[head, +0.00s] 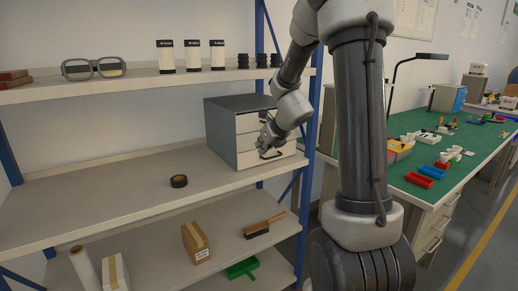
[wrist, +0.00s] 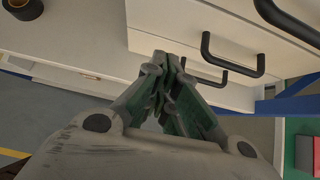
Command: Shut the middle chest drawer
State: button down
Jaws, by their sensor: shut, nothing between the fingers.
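The small grey chest (head: 222,134) with white drawer fronts stands on the middle shelf in the head view. My arm covers part of its front, including much of the middle drawer (head: 245,141). In the wrist view, black bar handles show on the white fronts, one nearer (wrist: 233,62) and one lower, partly behind my fingers (wrist: 208,80). My gripper (wrist: 166,62) is shut and empty, its fingertips close in front of the drawer fronts. It also shows in the head view (head: 265,149). I cannot tell whether it touches a front, or how far the middle drawer stands out.
A black tape roll (head: 179,181) lies on the same shelf (head: 110,200), left of the chest. The blue shelf post (head: 311,120) stands close to the right. A brush (head: 264,226) and a box (head: 195,243) are on the shelf below. The shelf's middle is mostly clear.

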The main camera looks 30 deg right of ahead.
jog(key=a+v, duration=0.1)
jog(key=v, duration=0.8)
jog(key=s+a+f+n+g+y, duration=0.15)
jog(key=s+n, duration=0.25)
jog(key=n, duration=0.4)
jog(key=s+a+f+n+g, duration=0.1)
jog(key=s+f+n+g, duration=0.1)
jog(key=s+n, duration=0.5)
jog(key=s+a+r+n+h, duration=0.1)
jog(key=s+r+n, duration=0.2)
jog(key=s+n, duration=0.5)
jog(key=s+a+r+n+g+h, duration=0.1)
jog(key=s+r+n, duration=0.2)
jog(key=s+n, duration=0.5)
jog(key=shift+a+r+n, duration=0.2)
jog(key=shift+n, duration=1.8)
